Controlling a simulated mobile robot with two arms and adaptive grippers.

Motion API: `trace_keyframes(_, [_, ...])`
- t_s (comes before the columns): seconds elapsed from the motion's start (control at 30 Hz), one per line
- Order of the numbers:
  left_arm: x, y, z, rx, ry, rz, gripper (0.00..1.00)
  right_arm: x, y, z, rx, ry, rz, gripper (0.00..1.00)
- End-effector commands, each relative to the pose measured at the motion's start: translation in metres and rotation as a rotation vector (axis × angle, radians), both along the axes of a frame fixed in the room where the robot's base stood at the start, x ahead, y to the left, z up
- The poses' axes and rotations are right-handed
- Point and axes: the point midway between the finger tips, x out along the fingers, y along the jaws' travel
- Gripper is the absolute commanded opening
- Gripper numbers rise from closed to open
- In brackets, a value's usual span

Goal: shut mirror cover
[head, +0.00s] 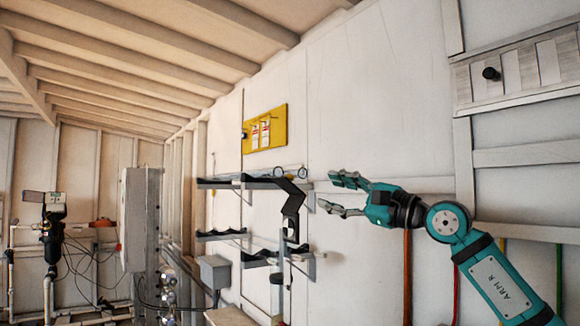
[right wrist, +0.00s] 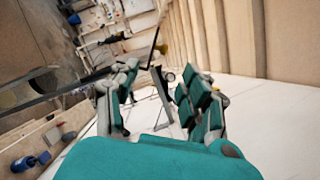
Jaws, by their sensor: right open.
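I cannot make out a mirror cover for certain in either view. My right gripper (head: 331,194) is open and empty in the head view, its fingers pointing left in front of the white wall. In the right wrist view, the fingers of the right gripper (right wrist: 158,88) are spread apart with nothing held between them. A black angled piece (head: 293,203) shows left of the fingertips, near the wall racks; I cannot tell what it is. A tall grey cabinet (head: 140,220) stands further left, apart from the gripper. My left gripper is not in view.
Grey wall racks (head: 240,183) are mounted left of my right gripper, below a yellow board (head: 264,129). A grey box (head: 215,271) sits lower down. Pipes and a black filter housing (head: 53,240) stand at far left. A wooden rack (head: 520,70) hangs at upper right.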

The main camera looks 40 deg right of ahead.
Motion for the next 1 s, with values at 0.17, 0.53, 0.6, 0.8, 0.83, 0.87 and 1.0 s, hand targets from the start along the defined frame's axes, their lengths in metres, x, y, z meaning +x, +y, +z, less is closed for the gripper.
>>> trace_keyframes(0.17, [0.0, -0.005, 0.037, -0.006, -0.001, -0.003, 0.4, 0.025, 0.005, 0.014, 0.003, 0.0, 0.001, 0.46])
trace_keyframes(0.53, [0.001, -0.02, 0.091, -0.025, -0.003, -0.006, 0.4, 0.079, 0.018, 0.026, 0.006, -0.002, 0.003, 0.46])
trace_keyframes(0.6, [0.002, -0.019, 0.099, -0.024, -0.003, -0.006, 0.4, 0.089, 0.021, 0.028, 0.004, -0.003, 0.004, 0.46])
trace_keyframes(0.8, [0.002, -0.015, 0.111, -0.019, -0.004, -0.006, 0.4, 0.111, 0.025, 0.029, 0.002, -0.002, 0.002, 0.46])
trace_keyframes(0.83, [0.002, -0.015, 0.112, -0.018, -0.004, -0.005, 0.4, 0.113, 0.025, 0.029, 0.002, -0.002, 0.001, 0.46])
trace_keyframes(0.87, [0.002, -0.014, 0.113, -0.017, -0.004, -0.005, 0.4, 0.114, 0.025, 0.028, 0.002, -0.002, 0.002, 0.46])
trace_keyframes(1.0, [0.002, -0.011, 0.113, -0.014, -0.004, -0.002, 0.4, 0.117, 0.026, 0.027, -0.001, 0.0, 0.0, 0.46])
